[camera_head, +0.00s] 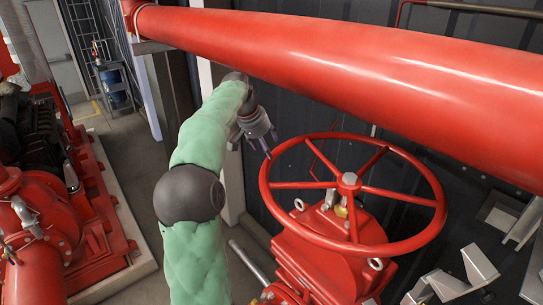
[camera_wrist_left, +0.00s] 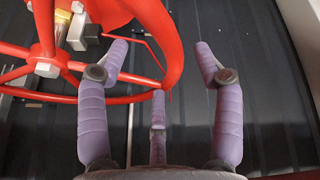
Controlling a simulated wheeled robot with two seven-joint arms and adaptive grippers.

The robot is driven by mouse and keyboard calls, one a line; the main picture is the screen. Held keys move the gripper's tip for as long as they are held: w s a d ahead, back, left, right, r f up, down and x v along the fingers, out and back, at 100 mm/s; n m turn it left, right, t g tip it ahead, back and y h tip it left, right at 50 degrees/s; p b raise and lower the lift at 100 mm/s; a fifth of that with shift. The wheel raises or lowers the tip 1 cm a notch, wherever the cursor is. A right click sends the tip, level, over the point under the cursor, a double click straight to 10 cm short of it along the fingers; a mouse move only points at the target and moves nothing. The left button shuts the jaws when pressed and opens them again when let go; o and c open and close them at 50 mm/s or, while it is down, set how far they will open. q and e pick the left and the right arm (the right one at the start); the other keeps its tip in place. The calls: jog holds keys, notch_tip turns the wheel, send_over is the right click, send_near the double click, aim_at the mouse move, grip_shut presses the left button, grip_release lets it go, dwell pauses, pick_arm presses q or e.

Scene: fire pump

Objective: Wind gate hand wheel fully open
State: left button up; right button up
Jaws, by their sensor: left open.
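The red gate hand wheel (camera_head: 428,190) lies tilted on top of its red valve, with spokes meeting at a hub (camera_head: 349,182). My left gripper (camera_head: 268,144) is at the far left edge of the rim, its arm reaching up from below. In the left wrist view my left gripper (camera_wrist_left: 160,60) has its purple fingers spread apart. The wheel's rim (camera_wrist_left: 172,65) appears between the left and right fingers. No finger is seen closed on it; I cannot tell whether any touches it. My right gripper is not in view.
A thick red pipe (camera_head: 330,50) crosses above and behind the wheel. Dark wall panels (camera_wrist_left: 255,75) stand beyond the fingers. Red pump machinery (camera_head: 60,220) stands at the left, with open floor between. Grey metal brackets (camera_head: 465,275) are at the lower right.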

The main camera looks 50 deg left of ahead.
pick_arm(q)
jog(key=shift+p+x, duration=0.5)
jog(key=shift+x, duration=2.7)
grip_shut()
jog(key=shift+s, duration=0.15)
